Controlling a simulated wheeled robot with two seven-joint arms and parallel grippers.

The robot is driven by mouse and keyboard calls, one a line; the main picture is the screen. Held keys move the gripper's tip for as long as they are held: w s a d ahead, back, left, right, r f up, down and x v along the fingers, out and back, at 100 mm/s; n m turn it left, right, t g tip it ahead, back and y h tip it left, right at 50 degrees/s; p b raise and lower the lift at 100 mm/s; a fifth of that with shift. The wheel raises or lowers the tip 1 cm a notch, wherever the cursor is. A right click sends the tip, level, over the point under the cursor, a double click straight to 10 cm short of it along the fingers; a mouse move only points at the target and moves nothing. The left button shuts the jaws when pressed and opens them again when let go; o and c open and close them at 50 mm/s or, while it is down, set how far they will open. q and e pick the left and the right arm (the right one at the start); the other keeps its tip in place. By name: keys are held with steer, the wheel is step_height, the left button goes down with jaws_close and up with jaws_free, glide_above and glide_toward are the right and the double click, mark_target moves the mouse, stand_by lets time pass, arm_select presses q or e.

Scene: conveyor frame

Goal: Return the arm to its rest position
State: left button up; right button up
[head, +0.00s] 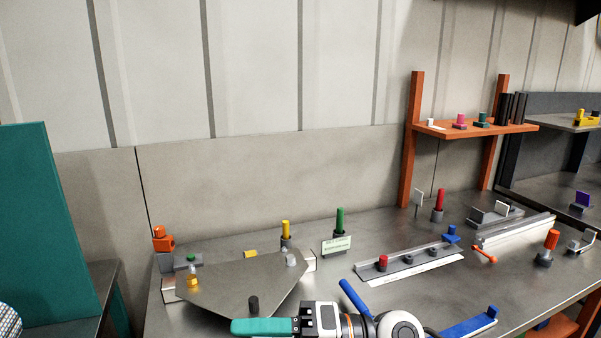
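One arm of mine, which looks like the right, enters at the bottom edge of the head view. Its white and black gripper (318,319) points left, low over the front of the grey metal workbench (330,275). A rounded teal piece (262,327) extends left from the gripper. I cannot tell whether it is a finger or a held thing, nor whether the fingers are open. The gripper overlaps the front edge of a grey metal plate (240,285) in the picture; contact cannot be judged. My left gripper is not in view.
A blue bar (354,298) stands tilted just behind the arm. Beyond are a rail with small knobs (410,263), a green peg (340,220) and a yellow peg (285,229). An orange shelf (475,129) rises at back right. A teal panel (45,220) stands at left.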

steer(key=w+d+m+t+h, duration=0.4)
steer(key=d+m+t, duration=0.3)
steer(key=m+t, duration=0.5)
steer(key=w+d+m+t+h, duration=0.4)
steer(key=d+m+t, duration=0.2)
steer(key=m+t, duration=0.6)
steer(key=s+d+f+m+g+h, duration=0.1)
steer(key=d+f+m+g+h, duration=0.4)
steer(key=f, duration=0.3)
steer(key=s+d+f+m+g+h, duration=0.2)
steer(key=d+f+m+h, duration=0.3)
steer(key=f+m+h, duration=0.15)
steer(key=s+d+f+m+g, duration=0.1)
steer(key=s+d+f+g, duration=0.1)
steer(key=s+f+g, duration=0.55)
steer(key=s+d+f+m+g, duration=0.15)
steer(key=s+f+g, duration=0.25)
steer(key=s+f, duration=0.6)
steer(key=s+f+g+p, duration=0.1)
steer(key=s+f, duration=0.2)
steer(key=f, duration=0.9)
steer(key=s+f+g+p, duration=0.1)
steer(key=s+f, duration=0.1)
steer(key=f, duration=1.1)
steer(key=s+d+f+g+p, duration=0.1)
steer(key=s+d+f, duration=0.2)
steer(key=s+f, duration=0.9)
steer(key=s, duration=0.3)
steer(key=shift+s+n+p, duration=0.35)
steer(key=shift+n, duration=0.05)
